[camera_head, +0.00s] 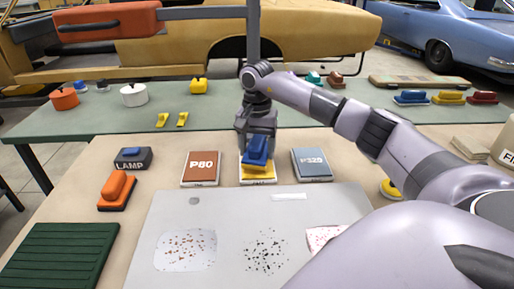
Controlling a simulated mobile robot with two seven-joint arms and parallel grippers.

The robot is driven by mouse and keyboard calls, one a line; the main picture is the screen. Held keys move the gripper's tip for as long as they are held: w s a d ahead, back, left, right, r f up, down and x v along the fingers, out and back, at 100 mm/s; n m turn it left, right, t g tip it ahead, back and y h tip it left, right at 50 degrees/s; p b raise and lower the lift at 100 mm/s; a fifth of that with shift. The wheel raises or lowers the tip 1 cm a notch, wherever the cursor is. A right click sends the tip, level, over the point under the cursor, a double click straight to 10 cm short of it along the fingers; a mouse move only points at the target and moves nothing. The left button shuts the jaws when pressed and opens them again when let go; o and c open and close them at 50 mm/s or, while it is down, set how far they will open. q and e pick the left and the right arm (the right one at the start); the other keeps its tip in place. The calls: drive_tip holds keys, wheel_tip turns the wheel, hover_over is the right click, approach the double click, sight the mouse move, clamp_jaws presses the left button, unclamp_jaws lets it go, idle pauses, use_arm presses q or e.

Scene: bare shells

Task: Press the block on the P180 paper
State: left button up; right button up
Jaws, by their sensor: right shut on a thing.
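My right gripper (257,128) points down over the middle of the near table. It is shut on a block with a blue top (256,150) and a yellow base. The block sits over the middle paper pack (258,181), between the brown P80 pack (201,167) and the blue-grey P320 pack (312,164). The block hides the middle pack's label, so I cannot read P180. The block seems to touch the pack, but I cannot tell how firmly. My left gripper is not in view.
A grey panel (215,212) with speckled patches lies in front. An orange block (117,190), a LAMP box (132,158) and a green ribbed mat (60,254) are at left. A green table (220,113) with several blocks and pots stands behind. My right arm covers the right side.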

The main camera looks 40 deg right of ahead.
sight(255, 142)
drive_tip(key=shift+r+p, duration=1.95)
drive_tip(key=shift+r, duration=0.65)
drive_tip(key=shift+f, duration=0.1)
drive_tip(key=shift+a, duration=0.3)
drive_tip(key=s+a+n, duration=0.2)
drive_tip(key=a+n, duration=0.1)
drive_tip(key=a, duration=0.4)
drive_tip(key=s+a+f+n, duration=0.1)
drive_tip(key=s+a+n, duration=0.2)
drive_tip(key=a, duration=0.3)
drive_tip(key=s+a+n, duration=0.3)
drive_tip(key=a+n, duration=0.1)
drive_tip(key=a, duration=0.3)
drive_tip(key=shift+s+a+f+n, duration=0.1)
drive_tip(key=shift+a+f+n, duration=0.2)
drive_tip(key=shift+f, duration=0.1)
drive_tip(key=shift+s+a, duration=0.25)
drive_tip(key=shift+s, duration=0.05)
